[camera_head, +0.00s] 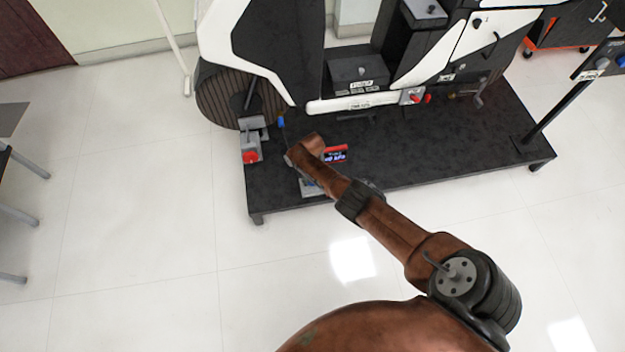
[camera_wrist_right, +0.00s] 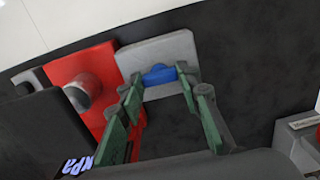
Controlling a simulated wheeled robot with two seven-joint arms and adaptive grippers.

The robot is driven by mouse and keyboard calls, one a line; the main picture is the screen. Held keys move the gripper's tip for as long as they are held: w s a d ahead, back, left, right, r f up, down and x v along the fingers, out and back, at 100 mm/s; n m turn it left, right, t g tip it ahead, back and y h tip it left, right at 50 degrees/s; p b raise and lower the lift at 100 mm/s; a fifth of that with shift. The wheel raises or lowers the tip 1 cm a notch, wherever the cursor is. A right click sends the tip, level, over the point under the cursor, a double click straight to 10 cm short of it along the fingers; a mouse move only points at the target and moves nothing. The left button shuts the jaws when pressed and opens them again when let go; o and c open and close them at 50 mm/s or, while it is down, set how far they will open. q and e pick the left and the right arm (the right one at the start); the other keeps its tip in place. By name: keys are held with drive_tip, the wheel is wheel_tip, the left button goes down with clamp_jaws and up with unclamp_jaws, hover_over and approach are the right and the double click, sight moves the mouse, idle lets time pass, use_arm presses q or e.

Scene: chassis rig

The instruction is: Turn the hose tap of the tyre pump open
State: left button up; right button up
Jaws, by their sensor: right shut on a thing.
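The tyre pump shows as a red unit (camera_head: 335,154) with a lit display beside my right forearm in the head view; its red body (camera_wrist_right: 88,80) and part of the "kPa" display are in the right wrist view. A blue tap handle (camera_wrist_right: 158,74) sits in front of a light grey block (camera_wrist_right: 160,50) beside the red body. My right gripper (camera_wrist_right: 160,86) has its green fingers on either side of the blue handle and is shut on it. In the head view my arm hides this gripper and the handle. My left gripper is not in view.
The black platform (camera_head: 440,150) carries a white-and-black machine frame (camera_head: 262,45). A grey block with a red knob (camera_head: 250,157) stands at the platform's left edge, and a blue-topped part (camera_head: 281,121) stands nearby. Open tiled floor lies in front.

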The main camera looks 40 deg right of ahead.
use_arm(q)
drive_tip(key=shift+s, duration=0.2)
use_arm(e)
drive_tip(key=o, duration=1.2)
drive_tip(key=shift+c, duration=0.2)
drive_tip(key=shift+a+r, duration=0.1)
drive_tip(key=shift+r, duration=0.7)
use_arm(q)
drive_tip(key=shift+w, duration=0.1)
use_arm(e)
wheel_tip(320, 180, up, 10)
drive_tip(key=shift+r, duration=0.2)
drive_tip(key=shift+s+d, duration=0.1)
drive_tip(key=shift+d, duration=0.1)
